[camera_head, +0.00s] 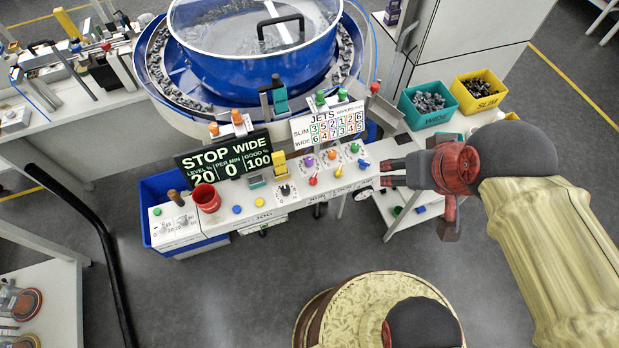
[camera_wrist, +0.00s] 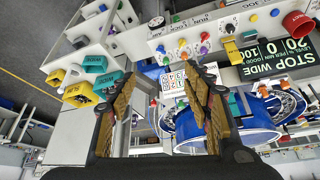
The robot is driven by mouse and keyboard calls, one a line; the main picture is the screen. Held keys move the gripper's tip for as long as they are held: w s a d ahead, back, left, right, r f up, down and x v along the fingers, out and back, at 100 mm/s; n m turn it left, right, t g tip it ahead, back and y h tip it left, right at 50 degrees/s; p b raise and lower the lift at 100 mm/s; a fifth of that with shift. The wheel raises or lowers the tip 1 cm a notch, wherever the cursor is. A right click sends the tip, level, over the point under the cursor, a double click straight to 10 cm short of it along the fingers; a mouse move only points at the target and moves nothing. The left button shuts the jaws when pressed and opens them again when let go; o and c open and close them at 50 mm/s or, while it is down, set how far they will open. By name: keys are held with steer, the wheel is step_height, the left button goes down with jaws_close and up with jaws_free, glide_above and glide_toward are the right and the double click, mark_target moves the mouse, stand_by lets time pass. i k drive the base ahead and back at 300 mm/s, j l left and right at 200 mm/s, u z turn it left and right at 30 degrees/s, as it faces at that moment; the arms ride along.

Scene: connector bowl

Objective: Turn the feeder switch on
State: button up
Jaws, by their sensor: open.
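The white control panel (camera_head: 262,203) runs below the bowl and carries several coloured knobs and levers. I cannot read which control is the feeder switch. Near the panel's right end are a blue lever (camera_head: 361,164), a yellow lever (camera_head: 338,169) and a red lever (camera_head: 313,181). A black rotary knob (camera_head: 286,190) sits left of them. My gripper (camera_head: 386,173) is just right of the panel's end, pointing left, apart from the levers. In the wrist view my gripper (camera_wrist: 160,84) shows its two fingers spread with nothing between them; the panel (camera_wrist: 182,30) appears upside down beyond.
A STOP WIDE display (camera_head: 226,162) and a JETS board (camera_head: 328,123) stand behind the panel. The blue bowl feeder (camera_head: 240,75) rises behind them. A green bin (camera_head: 427,121) and a yellow bin (camera_head: 478,107) of parts stand at the right. A red cup (camera_head: 206,199) sits at the panel's left.

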mark_target(312, 181)
steer(key=l, duration=0.35)
steer(key=l+u, duration=0.1)
steer(key=u, duration=0.35)
steer(key=l+u, duration=0.1)
steer(key=u, duration=0.3)
steer(key=l+u, duration=0.1)
steer(key=u, duration=0.35)
steer(key=l+u, duration=0.15)
steer(key=u, duration=0.3)
